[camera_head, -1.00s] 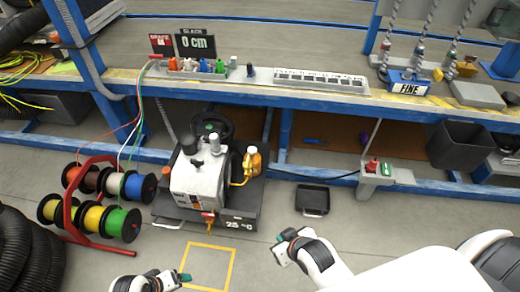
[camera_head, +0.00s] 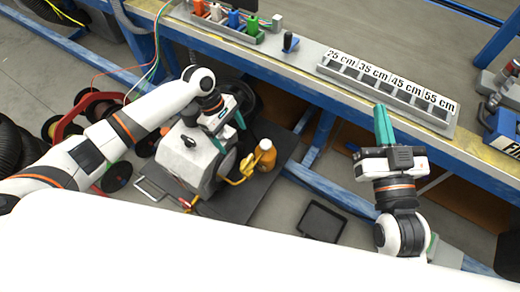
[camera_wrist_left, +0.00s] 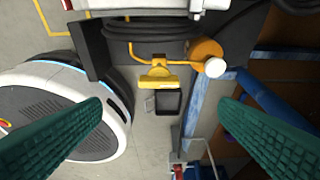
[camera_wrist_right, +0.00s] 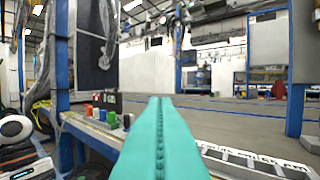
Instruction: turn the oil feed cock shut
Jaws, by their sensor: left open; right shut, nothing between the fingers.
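The yellow oil feed cock (camera_head: 243,170) is on the machine's right side, beside an orange bottle (camera_head: 265,155) with a white cap. In the left wrist view, a yellow fitting that looks like the cock (camera_wrist_left: 157,77) is ahead between my fingers, with the orange bottle (camera_wrist_left: 206,50) to its right. My left gripper (camera_head: 229,132) is open over the grey-white machine (camera_head: 188,152), apart from the cock and empty; it also shows in its wrist view (camera_wrist_left: 160,106). My right gripper (camera_head: 382,108) is shut and empty near the workbench edge; its closed fingers fill the middle of its wrist view (camera_wrist_right: 159,100).
The blue-framed workbench (camera_head: 300,75) runs diagonally behind, carrying a labelled slot tray (camera_head: 388,92) close to my right gripper. Cable spools (camera_head: 97,105) stand left of the machine. A black tray (camera_head: 322,221) lies on the floor to its right.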

